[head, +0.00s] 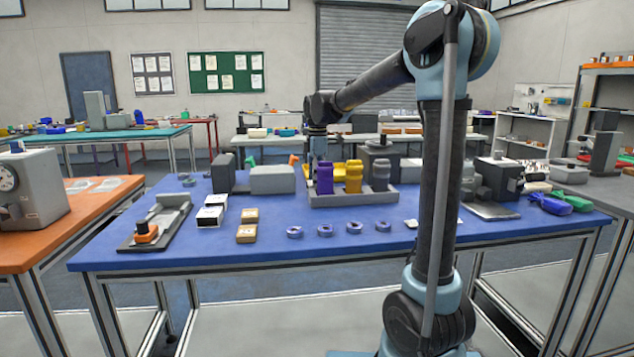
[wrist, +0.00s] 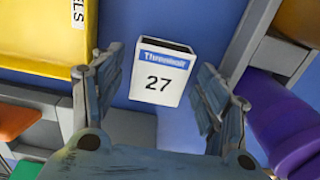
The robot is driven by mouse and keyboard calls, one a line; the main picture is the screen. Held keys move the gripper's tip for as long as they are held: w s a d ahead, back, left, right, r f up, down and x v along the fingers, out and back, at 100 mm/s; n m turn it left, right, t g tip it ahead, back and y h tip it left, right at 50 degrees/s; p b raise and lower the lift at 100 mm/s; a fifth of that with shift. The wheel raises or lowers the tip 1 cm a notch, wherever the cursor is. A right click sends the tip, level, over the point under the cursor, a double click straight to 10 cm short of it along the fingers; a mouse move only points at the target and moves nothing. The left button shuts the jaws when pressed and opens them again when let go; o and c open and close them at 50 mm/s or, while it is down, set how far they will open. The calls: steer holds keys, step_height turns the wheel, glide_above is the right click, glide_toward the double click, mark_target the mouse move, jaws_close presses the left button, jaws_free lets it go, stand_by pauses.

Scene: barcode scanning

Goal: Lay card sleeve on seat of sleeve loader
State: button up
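A small white card sleeve (wrist: 160,75) with a blue header and the number 27 shows in the wrist view, between and just past the fingertips of my gripper (wrist: 158,85). The fingers are spread on either side of it, with visible gaps, so my gripper looks open. In the head view my gripper (head: 318,148) points down behind the purple bin; its fingertips and the sleeve are hidden there. A low dark-based fixture with an orange knob (head: 146,232) and a grey block lies at the table's left; I cannot tell for sure that it is the sleeve loader.
White-and-black boxes (head: 209,216), tan boxes (head: 246,234) and several blue rings (head: 325,230) lie on the blue table (head: 290,250). Its front strip is mostly clear.

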steer(key=shift+r, duration=0.1)
steer(key=shift+o, duration=0.2)
step_height(320, 180, up, 12)
steer(key=shift+f, duration=0.2)
steer(key=shift+o, duration=0.2)
steer(key=shift+y, duration=0.8)
steer(key=r, duration=0.1)
steer(key=d+r, duration=0.1)
steer(key=r, duration=0.1)
steer(key=w+d+r, duration=0.1)
steer(key=r, duration=0.1)
steer(key=shift+d, duration=0.15)
steer(key=f, duration=0.3)
steer(key=a+f, duration=0.1)
steer(key=f, duration=0.7)
steer(key=shift+s+a+f, duration=0.2)
steer(key=shift+a+f, duration=0.05)
steer(key=shift+a, duration=0.15)
steer(key=shift+s+a+f, duration=0.15)
steer(key=shift+f, duration=1.2)
steer(key=shift+s+a+f, duration=0.1)
steer(key=shift+s+f, duration=0.05)
steer(key=shift+f, duration=1.15)
steer(key=c, duration=0.9)
